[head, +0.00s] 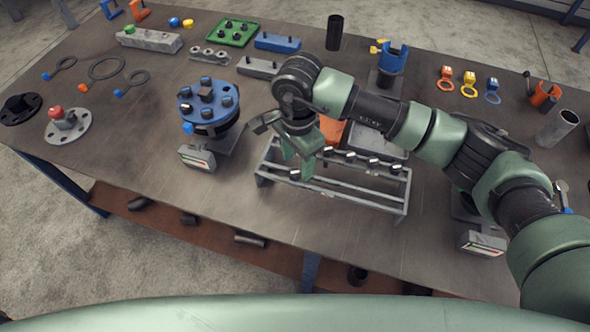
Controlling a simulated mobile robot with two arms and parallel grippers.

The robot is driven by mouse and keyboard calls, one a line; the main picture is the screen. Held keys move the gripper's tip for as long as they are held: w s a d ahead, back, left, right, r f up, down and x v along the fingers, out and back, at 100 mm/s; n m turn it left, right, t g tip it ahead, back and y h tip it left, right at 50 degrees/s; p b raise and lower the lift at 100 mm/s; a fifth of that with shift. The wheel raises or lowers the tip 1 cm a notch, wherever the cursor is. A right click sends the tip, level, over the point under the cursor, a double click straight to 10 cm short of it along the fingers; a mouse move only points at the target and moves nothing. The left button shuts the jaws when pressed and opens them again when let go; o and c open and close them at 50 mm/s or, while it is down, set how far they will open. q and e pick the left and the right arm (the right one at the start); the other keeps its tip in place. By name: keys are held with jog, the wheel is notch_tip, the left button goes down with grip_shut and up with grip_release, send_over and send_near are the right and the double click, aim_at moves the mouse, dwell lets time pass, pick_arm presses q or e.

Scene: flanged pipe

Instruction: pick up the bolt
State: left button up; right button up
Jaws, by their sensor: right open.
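Several bolts with pale heads stand in a row along a grey metal rack (352,187) in the middle of the table. One bolt (295,174) is at the rack's left, just below my right gripper. Others, such as this bolt (373,161), stand further right along the rail. Whether the fingers touch the nearest bolt cannot be told. The arm and fingers hide part of the rack's back. My left gripper is not in view.
A blue flange with bolts (208,103) stands left of the rack, with a small gauge box (197,157) in front. An orange object (331,130) and a grey tray (385,143) are behind the rack.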

aim_at(295, 178)
jog(key=shift+f+p, duration=0.3)
jog(key=shift+f, duration=1.15)
grip_shut()
jog(key=shift+r, duration=0.1)
